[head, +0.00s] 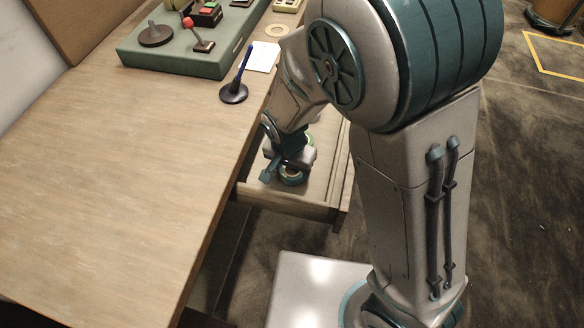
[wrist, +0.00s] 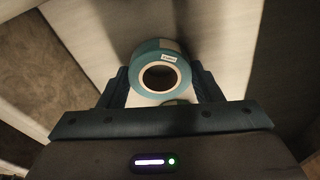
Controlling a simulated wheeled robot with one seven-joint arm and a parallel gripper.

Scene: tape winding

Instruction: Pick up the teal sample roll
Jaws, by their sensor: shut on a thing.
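The teal sample roll (wrist: 137,74) sits between the two fingers of my gripper (wrist: 160,80) in the wrist view. It has a small white label and a pale inner ring around a dark hole. In the head view the teal roll (head: 291,178) shows just below my gripper (head: 284,170), which is down at the open drawer. The fingers are shut on the roll. I cannot tell whether the roll touches the drawer floor.
The open drawer (head: 320,189) has walls close around my gripper. A green roll (head: 310,141) lies farther back in it, partly hidden by my arm. On the table (head: 120,190) stand a pen in a dark holder (head: 234,93) and a green control box (head: 180,62). The table's front-left is clear.

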